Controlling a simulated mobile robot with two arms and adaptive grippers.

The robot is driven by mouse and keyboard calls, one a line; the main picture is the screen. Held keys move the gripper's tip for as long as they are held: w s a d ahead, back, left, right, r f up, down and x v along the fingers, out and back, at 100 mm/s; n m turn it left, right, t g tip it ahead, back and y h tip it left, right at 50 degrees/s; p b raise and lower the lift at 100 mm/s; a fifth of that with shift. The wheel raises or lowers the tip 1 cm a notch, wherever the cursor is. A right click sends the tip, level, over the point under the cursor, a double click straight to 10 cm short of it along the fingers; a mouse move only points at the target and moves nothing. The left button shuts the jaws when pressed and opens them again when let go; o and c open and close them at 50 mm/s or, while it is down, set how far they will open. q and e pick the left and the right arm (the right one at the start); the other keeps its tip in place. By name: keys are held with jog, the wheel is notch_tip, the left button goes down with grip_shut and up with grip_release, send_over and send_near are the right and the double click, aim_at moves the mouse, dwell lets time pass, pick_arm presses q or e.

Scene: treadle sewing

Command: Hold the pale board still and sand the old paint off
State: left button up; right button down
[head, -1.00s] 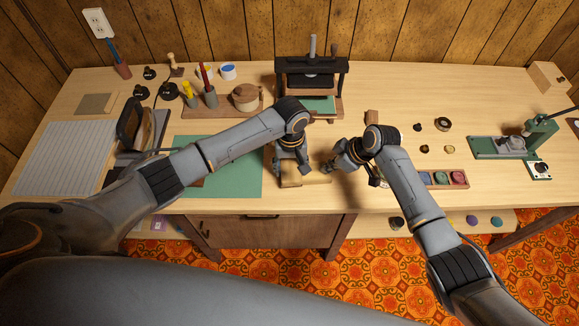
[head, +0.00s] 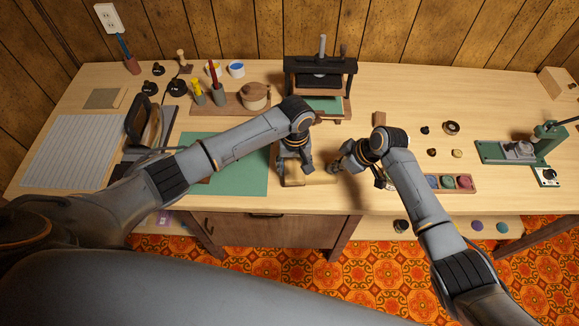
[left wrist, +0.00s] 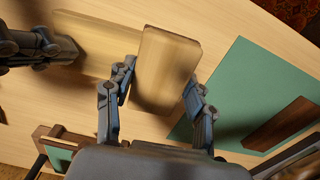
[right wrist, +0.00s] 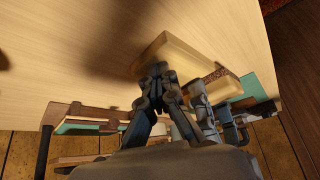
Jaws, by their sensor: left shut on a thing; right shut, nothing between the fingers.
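The pale board (head: 320,179) lies flat near the front edge of the table; it also shows in the left wrist view (left wrist: 85,40) and the right wrist view (right wrist: 180,52). My left gripper (head: 296,168) is shut on a wooden block (left wrist: 167,65) at the board's left end. A brown, speckled side of this block shows in the right wrist view (right wrist: 213,75). My right gripper (right wrist: 157,72) is shut and empty, its fingertips close to the board's other end; I cannot tell if they touch. No old paint can be made out.
A green mat (head: 235,178) lies left of the board. A black press (head: 320,75) stands behind it. A tray of coloured pots (head: 450,183) is to the right, with a green machine (head: 515,150) beyond.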

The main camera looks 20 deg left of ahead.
pick_arm(q)
jog(key=shift+d+f, duration=0.25)
jog(key=shift+d, duration=0.25)
pick_arm(e)
jog(key=shift+s+f, duration=0.15)
jog(key=shift+f, duration=0.05)
pick_arm(q)
jog(key=shift+s+a+f, duration=0.1)
jog(key=shift+s+a, duration=0.1)
jog(key=shift+a, duration=0.25)
jog(key=shift+s+a, duration=0.25)
jog(key=shift+a, duration=0.55)
pick_arm(e)
jog(key=shift+d, duration=0.15)
pick_arm(q)
jog(key=shift+s+a+r, duration=0.1)
jog(key=shift+a+r, duration=0.35)
jog(key=shift+r, duration=0.45)
jog(key=shift+s+a+r, duration=0.15)
jog(key=shift+a+r, duration=0.3)
jog(key=shift+r, duration=0.5)
jog(key=shift+s+a+r, duration=0.1)
jog(key=shift+a+r, duration=0.35)
jog(key=shift+r, duration=0.45)
pick_arm(e)
jog(key=shift+f, duration=0.1)
pick_arm(q)
jog(key=shift+r, duration=0.1)
